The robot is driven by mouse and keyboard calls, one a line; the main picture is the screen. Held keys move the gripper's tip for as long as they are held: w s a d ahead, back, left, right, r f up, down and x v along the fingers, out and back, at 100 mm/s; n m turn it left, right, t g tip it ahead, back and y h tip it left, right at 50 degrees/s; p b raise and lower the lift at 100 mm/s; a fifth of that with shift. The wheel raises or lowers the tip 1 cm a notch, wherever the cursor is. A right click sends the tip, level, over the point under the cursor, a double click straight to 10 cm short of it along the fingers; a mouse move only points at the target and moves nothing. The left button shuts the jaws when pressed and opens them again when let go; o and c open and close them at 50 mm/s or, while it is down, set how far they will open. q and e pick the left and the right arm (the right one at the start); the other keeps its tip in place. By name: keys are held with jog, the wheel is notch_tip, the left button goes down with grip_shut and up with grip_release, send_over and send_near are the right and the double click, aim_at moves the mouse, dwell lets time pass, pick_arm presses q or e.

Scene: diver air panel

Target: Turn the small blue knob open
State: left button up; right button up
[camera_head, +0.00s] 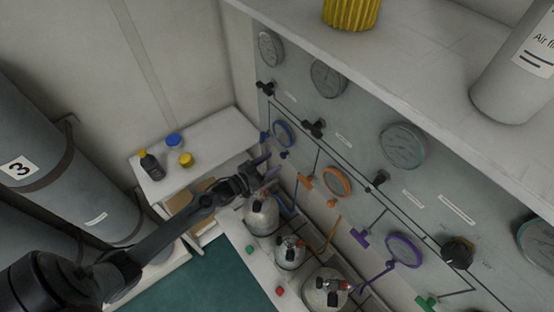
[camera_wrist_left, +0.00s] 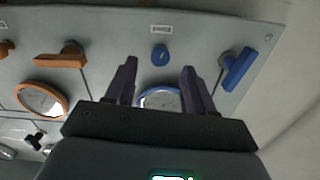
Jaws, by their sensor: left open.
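The small blue knob (camera_wrist_left: 160,55) sits on the grey panel, between the blue-rimmed gauge and a small label in the left wrist view. In the head view the knob (camera_head: 284,155) is a small blue spot just below the blue-rimmed gauge (camera_head: 283,133). My left gripper (camera_head: 268,169) is open and empty in front of the panel. Its two dark purple fingers (camera_wrist_left: 156,78) stand apart, with the knob showing in the gap between and beyond their tips. The fingers look clear of the knob. My right gripper is not in view.
A larger blue lever (camera_wrist_left: 238,68) is right of the knob in the wrist view. An orange lever (camera_wrist_left: 60,60) and orange-rimmed gauge (camera_wrist_left: 41,99) are left. Below the panel stand several cylinders (camera_head: 262,216). A white side table (camera_head: 215,140) holds bottles and lids.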

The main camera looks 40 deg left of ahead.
pick_arm(q)
jog(key=v, duration=0.6)
jog(key=shift+s+b, duration=0.25)
jog(key=shift+b, duration=0.1)
